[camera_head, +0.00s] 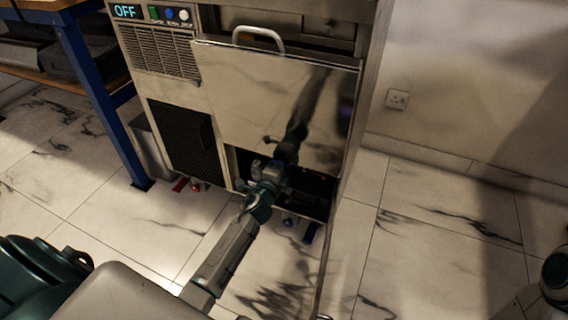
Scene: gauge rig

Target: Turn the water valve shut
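The metal machine (262,95) stands against the wall with a dark opening low at its front right. My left arm reaches in from the lower left, and its gripper (272,170) is at this opening; the fingers are too small and dark to tell open from shut. A small blue fitting (289,221) with a blue tag (310,232) shows low at the opening, below and right of the gripper. A small red fitting (195,186) with a red tag (180,184) sits low at the left. I cannot tell which is the water valve. My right gripper is not in view.
The machine's display (124,11) reads OFF, beside several buttons. A glossy front panel with a handle (258,38) hangs above the opening. A blue-legged bench (100,95) stands at left. A socket (397,98) is on the wall.

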